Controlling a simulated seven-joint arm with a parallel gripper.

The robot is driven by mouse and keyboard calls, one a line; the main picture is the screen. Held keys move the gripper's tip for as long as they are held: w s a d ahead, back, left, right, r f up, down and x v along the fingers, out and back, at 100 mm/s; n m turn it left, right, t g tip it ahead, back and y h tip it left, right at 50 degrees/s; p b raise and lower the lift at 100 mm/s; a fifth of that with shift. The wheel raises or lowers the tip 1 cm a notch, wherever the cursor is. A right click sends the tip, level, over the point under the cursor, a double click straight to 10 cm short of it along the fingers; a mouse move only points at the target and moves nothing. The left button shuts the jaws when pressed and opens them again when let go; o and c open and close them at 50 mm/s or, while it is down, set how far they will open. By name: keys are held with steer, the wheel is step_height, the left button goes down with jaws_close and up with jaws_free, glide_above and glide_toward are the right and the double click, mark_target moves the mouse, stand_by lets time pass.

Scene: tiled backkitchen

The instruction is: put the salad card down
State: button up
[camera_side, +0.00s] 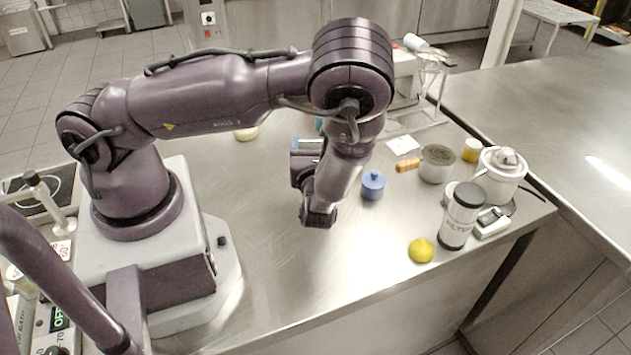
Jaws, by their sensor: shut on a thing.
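My gripper (306,168) is above the middle of the steel worktop, partly behind my own wrist. Its fingertips are hidden from this side. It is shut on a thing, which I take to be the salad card. A small pale blue and white piece (307,144) shows just beyond the gripper; I cannot tell whether it is part of that card or lies behind it. No lettering can be read. A flat white card (403,145) lies on the worktop to the right, apart from the gripper.
On the steel worktop (270,265), a blue lidded pot (373,186) stands right of my wrist. The front middle is clear.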

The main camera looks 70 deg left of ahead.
steer(key=shift+f, duration=2.95)
steer(key=shift+f, duration=0.15)
steer(key=o, duration=1)
steer(key=shift+c, duration=0.2)
